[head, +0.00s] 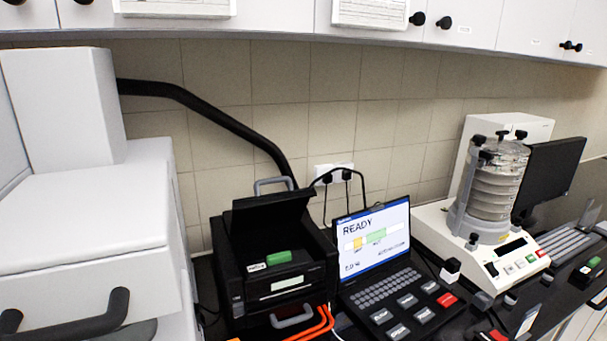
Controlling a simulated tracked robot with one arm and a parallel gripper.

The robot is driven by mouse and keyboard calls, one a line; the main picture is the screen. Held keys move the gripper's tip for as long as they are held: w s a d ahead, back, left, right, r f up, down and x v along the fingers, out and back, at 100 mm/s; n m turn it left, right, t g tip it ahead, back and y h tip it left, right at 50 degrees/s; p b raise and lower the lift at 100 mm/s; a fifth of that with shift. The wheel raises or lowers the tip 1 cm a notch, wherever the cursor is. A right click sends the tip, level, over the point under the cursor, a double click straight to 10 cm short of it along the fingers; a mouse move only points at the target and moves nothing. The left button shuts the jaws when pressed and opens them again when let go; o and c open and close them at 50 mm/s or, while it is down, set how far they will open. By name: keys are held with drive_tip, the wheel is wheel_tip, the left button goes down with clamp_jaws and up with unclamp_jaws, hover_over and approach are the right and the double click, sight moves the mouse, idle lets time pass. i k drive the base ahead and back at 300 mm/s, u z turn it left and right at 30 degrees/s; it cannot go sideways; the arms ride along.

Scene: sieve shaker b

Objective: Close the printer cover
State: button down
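The black printer (318,272) stands on the dark bench left of centre. Its cover (272,222) is open, tilted up at the back of the body. A grey handle (272,184) shows at the cover's upper edge. A green part (279,257) and a small white label (256,267) show in the open top. A second grey handle (292,316) is low at the printer's front.
A laptop-like terminal (376,240) reading READY stands right of the printer. Further right are a sieve shaker (494,185) and a dark monitor (552,170). A large white machine (85,215) stands close on the left.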

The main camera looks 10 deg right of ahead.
sight(258, 211)
drive_tip(key=z, duration=0.05)
drive_tip(key=i, duration=1)
drive_tip(key=u, duration=0.05)
